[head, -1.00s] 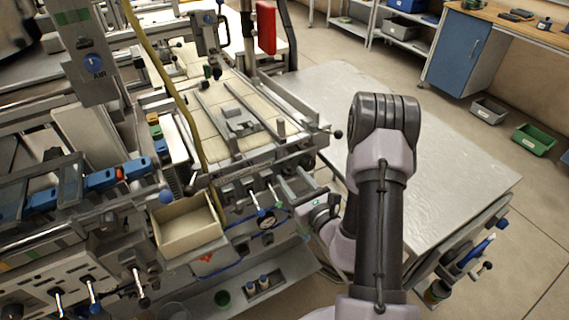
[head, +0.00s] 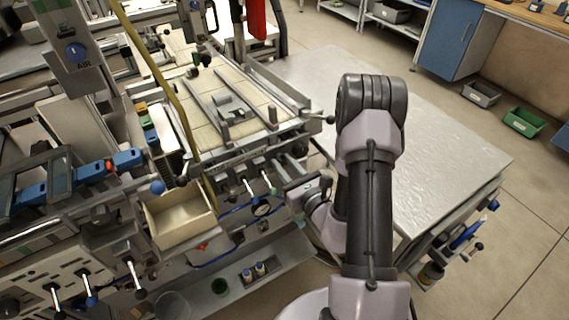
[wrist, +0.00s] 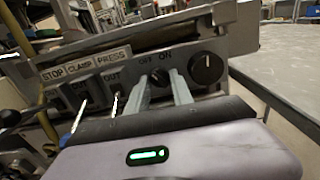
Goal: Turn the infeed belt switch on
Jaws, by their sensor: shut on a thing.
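A small black rotary switch (wrist: 160,77) sits on the grey control panel under the labels OFF and ON in the wrist view. My gripper (wrist: 164,84) reaches up to the panel, and its two pale fingers are shut on this switch, one on each side. The fingers hide part of it, and I cannot tell which way it points. In the head view my gripper (head: 287,185) is at the front edge of the machine, right of the toggle levers. The switch is too small to make out there.
A larger black dial (wrist: 206,68) is right of the switch. Toggle levers (wrist: 116,103) marked STOP, CLAMP and PRESS stand close to its left. An open beige box (head: 181,216) is further left. A metal table (head: 440,140) is to the right.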

